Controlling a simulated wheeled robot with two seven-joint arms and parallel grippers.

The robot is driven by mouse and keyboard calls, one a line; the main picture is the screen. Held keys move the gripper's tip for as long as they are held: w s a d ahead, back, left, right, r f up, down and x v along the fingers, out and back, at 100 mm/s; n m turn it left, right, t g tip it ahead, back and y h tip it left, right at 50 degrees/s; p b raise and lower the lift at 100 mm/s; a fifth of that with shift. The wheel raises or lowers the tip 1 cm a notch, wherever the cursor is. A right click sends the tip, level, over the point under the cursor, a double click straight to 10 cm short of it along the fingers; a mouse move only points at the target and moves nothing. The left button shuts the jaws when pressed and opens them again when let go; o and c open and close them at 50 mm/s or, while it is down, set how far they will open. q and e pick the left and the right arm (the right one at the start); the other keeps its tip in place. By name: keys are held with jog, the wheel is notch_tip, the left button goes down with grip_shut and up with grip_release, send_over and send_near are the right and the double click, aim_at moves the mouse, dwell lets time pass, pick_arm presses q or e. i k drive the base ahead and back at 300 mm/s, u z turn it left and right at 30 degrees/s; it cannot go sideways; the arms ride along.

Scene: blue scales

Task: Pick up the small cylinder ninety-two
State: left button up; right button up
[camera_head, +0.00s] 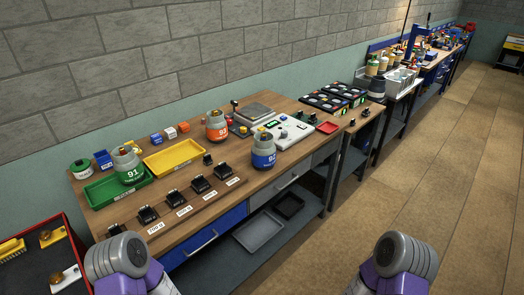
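A small grey cylinder with a blue band (263,152) stands upright near the front edge of the workbench; its white number looks like 92 but is partly hard to read. A similar cylinder with a green band marked 91 (127,168) stands in a green tray (96,193) on the left. Another with an orange band (216,128) stands farther back; its number is too small to read surely. My two arms show only as grey and purple links at the bottom, apart from the bench. Neither gripper is in view.
A yellow tray (174,157), a row of black labelled blocks (200,185) and a white scale (283,132) are on the bench. A red-edged black bin (72,240) stands lower left. The floor (455,190) at right is clear.

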aim_at(263, 149)
jog(key=z, duration=1.1)
jog(key=i, duration=1.15)
jog(key=u, duration=1.55)
